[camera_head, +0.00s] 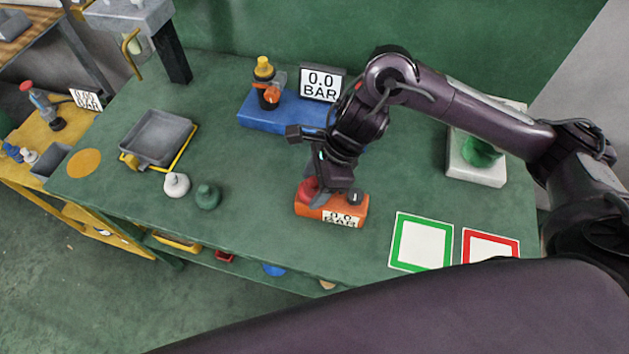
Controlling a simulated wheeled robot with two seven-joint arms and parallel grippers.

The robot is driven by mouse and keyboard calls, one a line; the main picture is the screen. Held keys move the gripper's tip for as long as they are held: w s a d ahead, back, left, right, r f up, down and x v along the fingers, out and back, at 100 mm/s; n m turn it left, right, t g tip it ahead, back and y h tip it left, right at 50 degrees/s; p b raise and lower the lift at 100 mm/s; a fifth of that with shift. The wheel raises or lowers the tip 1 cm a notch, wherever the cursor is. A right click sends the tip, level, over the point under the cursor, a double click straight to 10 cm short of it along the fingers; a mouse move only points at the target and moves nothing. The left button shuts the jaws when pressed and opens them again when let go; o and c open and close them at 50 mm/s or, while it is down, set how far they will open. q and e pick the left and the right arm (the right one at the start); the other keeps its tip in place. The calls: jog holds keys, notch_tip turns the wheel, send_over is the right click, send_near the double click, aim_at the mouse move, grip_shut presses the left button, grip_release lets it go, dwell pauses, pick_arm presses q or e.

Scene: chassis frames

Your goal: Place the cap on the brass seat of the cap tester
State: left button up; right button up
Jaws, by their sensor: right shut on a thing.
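My right gripper (326,192) reaches down from the right to the orange block (356,212), which has a "0.0 BAR" display on its front. Its fingers are shut at a red rounded piece (308,187) at the block's left end; they partly hide it, and I cannot tell if it rests on the block. A dark knob shows at the block's right end. A blue base (262,116) behind carries a dark cylinder with a yellow top (263,68) and an orange-red part. I cannot make out a brass seat. My left gripper is not in view.
A "0.0 BAR" display (322,83) stands by the blue base. A white knobbed piece (176,185), a dark green one (208,196) and a grey tray (158,137) are at left. Green-framed (395,242) and red-framed (467,243) cards lie at front right. A white block (490,178) bears a green piece.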

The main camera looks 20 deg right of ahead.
jog(key=o, duration=1)
jog(key=shift+r+p, duration=0.3)
jog(key=shift+p, duration=0.15)
jog(key=shift+r+p, duration=0.4)
jog(key=shift+p, duration=0.15)
jog(key=v, duration=1.1)
jog(key=shift+d+r, duration=0.25)
jog(key=shift+r, duration=0.05)
jog(key=shift+s+f, duration=0.1)
